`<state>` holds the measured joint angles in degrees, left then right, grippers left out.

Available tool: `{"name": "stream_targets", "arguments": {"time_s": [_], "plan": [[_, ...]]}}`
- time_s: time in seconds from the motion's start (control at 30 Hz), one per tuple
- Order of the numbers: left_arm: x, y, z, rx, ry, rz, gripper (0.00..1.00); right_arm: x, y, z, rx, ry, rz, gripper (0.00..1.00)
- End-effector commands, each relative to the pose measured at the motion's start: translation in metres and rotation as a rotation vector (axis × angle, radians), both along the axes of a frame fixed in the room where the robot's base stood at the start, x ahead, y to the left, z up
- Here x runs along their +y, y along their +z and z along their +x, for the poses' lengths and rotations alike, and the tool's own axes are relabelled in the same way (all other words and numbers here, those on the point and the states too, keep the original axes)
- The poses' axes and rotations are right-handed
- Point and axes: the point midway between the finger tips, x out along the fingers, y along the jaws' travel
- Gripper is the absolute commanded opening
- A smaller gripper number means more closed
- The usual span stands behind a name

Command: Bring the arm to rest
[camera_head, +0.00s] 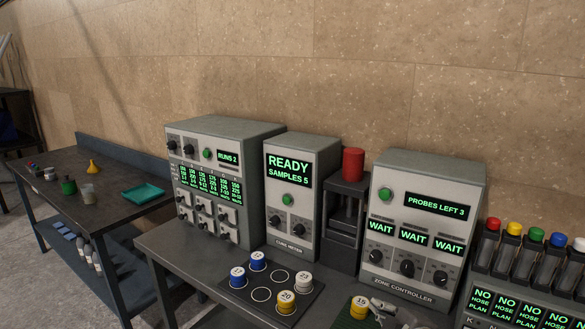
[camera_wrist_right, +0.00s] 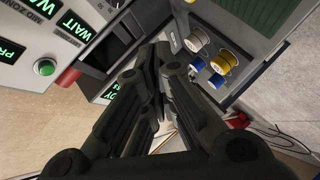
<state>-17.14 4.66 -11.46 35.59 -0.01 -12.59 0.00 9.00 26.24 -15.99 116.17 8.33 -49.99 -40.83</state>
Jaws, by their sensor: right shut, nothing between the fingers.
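My right gripper (camera_wrist_right: 158,85) fills the middle of the right wrist view. Its dark fingers are together with nothing between them. In the head view, a small grey metal part (camera_head: 383,306) shows at the bottom edge beside a yellow-topped piece marked 15 (camera_head: 359,307); I cannot tell whether it is part of my gripper. My left gripper is in neither view.
The bench carries the cure meter (camera_head: 290,235), the zone controller (camera_head: 420,225) and a black tray (camera_head: 240,290) with numbered blue, white and yellow pieces. A red cylinder (camera_head: 352,164) tops a dark stand. Several coloured-capped holders (camera_head: 505,250) stand at the right. A side table (camera_head: 115,160) is at the left.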

Motion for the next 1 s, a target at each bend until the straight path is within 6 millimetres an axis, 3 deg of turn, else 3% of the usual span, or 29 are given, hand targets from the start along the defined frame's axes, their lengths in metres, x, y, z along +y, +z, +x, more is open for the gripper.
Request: {"name": "stream_targets", "arguments": {"time_s": [0.03,0.1,0.3,0.5,0.7,0.8,1.0], "plan": [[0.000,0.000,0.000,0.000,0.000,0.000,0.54,0.006,-0.023,-0.023,0.077,-0.033,0.063,0.00],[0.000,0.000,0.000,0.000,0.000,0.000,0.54,0.009,-0.050,-0.054,0.181,-0.095,0.145,0.00],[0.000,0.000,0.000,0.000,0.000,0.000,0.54,0.014,-0.112,-0.153,0.471,-0.320,0.357,0.00],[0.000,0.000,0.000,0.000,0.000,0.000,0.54,0.010,-0.142,-0.239,0.685,-0.553,0.495,0.00],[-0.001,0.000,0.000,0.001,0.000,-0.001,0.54,0.007,-0.154,-0.306,0.831,-0.753,0.578,0.00],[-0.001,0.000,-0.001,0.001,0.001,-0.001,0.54,0.005,-0.157,-0.337,0.892,-0.851,0.608,0.00],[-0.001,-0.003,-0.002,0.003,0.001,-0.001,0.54,0.006,-0.209,-0.320,0.901,-0.842,0.592,0.00]]}}
